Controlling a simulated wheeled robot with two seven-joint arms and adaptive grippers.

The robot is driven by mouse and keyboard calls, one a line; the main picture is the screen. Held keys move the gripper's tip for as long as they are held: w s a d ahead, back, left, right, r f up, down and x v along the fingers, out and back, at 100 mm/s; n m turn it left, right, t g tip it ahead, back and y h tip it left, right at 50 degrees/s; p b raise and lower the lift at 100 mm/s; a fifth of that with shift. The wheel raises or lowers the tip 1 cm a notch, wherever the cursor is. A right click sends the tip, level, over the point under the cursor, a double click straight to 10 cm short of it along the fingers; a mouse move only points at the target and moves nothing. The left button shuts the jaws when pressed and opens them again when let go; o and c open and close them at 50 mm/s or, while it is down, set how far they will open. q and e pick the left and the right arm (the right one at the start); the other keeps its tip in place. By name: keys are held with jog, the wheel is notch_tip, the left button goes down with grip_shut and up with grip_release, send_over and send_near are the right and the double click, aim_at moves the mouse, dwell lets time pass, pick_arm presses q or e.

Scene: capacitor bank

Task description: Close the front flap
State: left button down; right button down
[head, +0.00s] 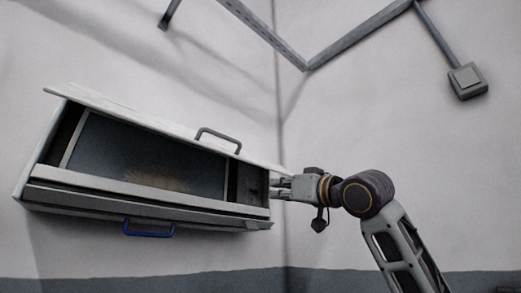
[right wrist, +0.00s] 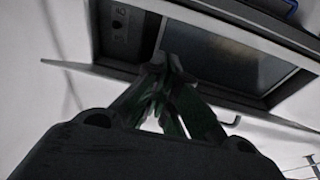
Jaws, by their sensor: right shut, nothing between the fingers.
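The front flap (head: 150,118) is a long pale panel along the top of a wall-mounted cabinet (head: 140,202) in the head view. It stands raised, sticking out over the dark opening, with a grey bar handle (head: 218,138) on it. The handle also shows at lower right in the right wrist view (right wrist: 238,121). My right gripper (head: 274,187) is shut and empty at the cabinet's right end, just below the flap's right corner. In the right wrist view its fingertips (right wrist: 165,64) overlap the flap edge and opening; contact cannot be told. My left gripper is out of view.
A blue handle (head: 149,231) is on the cabinet's lower front. A dark inner panel (head: 150,155) fills most of the opening. A grey switch box (head: 467,80) and metal conduit (head: 360,35) are on the walls. The space below the cabinet is clear.

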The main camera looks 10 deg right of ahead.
jog(key=s+d+r+n+t+y, duration=0.1)
jog(key=s+r, duration=0.9)
jog(key=shift+r+y, duration=0.15)
jog(key=shift+y, duration=0.25)
jog(key=shift+w, duration=0.2)
jog(key=w+a+p, duration=0.4)
jog(key=w+a, duration=0.1)
jog(key=w, duration=0.5)
jog(key=shift+a+r+p, duration=0.3)
jog(key=shift+a, duration=0.05)
jog(key=shift+f, duration=0.2)
